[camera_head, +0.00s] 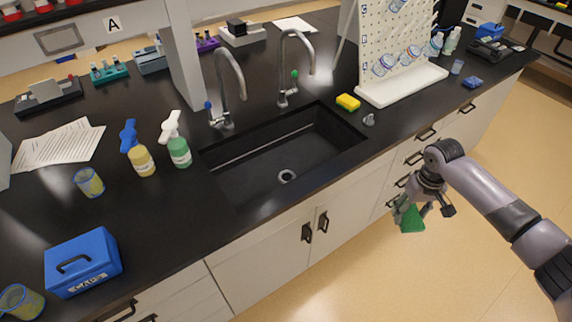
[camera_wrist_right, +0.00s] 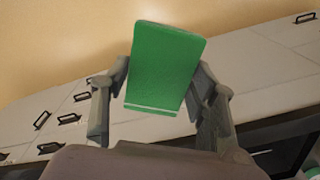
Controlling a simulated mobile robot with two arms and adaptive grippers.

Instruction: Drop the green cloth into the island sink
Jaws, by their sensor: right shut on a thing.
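The green cloth (camera_head: 412,220) is in my right gripper (camera_head: 412,211), in front of the island's cabinet doors and over the floor, to the right of the sink. In the right wrist view the cloth (camera_wrist_right: 165,68) is a flat green piece between the two fingers of my right gripper (camera_wrist_right: 160,95), which is shut on it. The island sink (camera_head: 245,170) is a black rectangular basin set in the dark counter, with a round drain, and it looks empty. My left gripper is not in view.
Two taps (camera_head: 235,85) (camera_head: 296,70) stand behind the sink. A yellow sponge (camera_head: 347,102) and a small grey item (camera_head: 369,119) lie right of it. Spray bottles (camera_head: 138,155) (camera_head: 177,145) stand left. A blue box (camera_head: 85,265) sits near the front edge. A white pegboard rack (camera_head: 403,85) stands behind right.

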